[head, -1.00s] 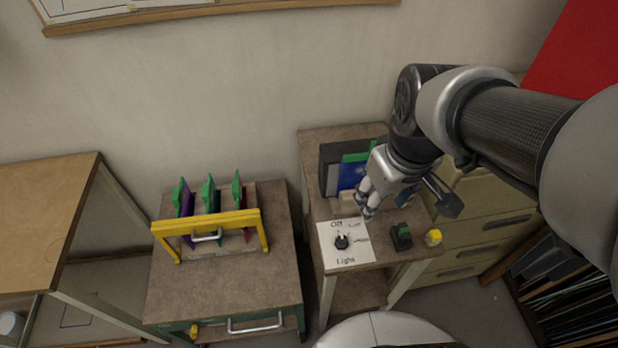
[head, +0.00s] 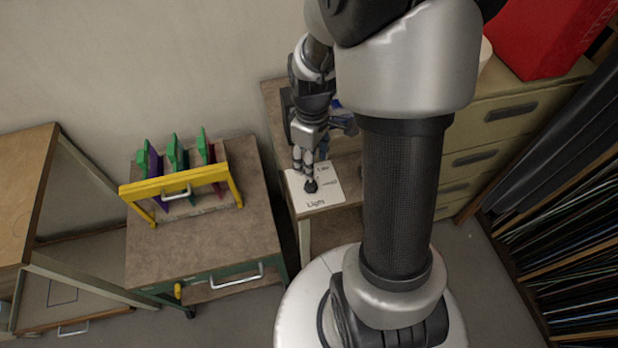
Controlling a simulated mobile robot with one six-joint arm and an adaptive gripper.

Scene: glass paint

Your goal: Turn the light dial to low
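The light dial (head: 311,187) is a small black knob on a white card (head: 328,195) marked "Light", lying on the small side table. A short word at the card's upper right appears to read "Low"; the word to its right is too small to read. The card's upper left, where "Off" stood, is hidden behind my gripper. My gripper (head: 304,172) points down just above and behind the dial, its fingertips close to the knob. I cannot tell if they touch it or how far apart they are.
A brown-topped cabinet (head: 215,240) with a yellow frame (head: 175,188) holding coloured panels stands to the left. Drawers (head: 478,155) and a red object (head: 545,35) are on the right. Racks of dark sheets (head: 560,215) stand at the lower right. My arm hides the side table's right part.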

